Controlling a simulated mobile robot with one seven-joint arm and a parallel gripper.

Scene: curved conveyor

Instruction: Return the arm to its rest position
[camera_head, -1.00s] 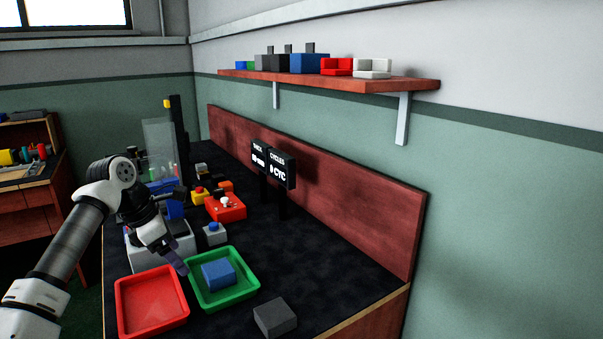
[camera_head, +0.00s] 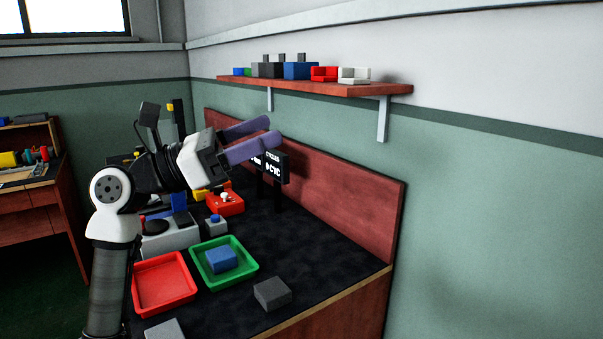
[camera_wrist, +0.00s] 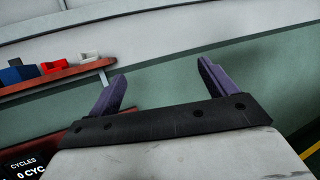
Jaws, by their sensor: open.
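My gripper (camera_head: 262,140) is raised above the bench in the head view, its purple fingers pointing right toward the wall. In the wrist view the two fingers (camera_wrist: 160,84) stand wide apart with nothing between them, so it is open and empty. My arm is bent upward at the left side of the bench. The fingers are in front of part of the cycle display (camera_head: 272,166) in the head view.
A green tray (camera_head: 246,272) holds a blue block (camera_head: 221,260). A red tray (camera_head: 163,282) beside it is empty. A grey block (camera_head: 272,293) lies on the dark bench top. A wall shelf (camera_head: 330,88) with several coloured parts is above right. Open air surrounds the gripper.

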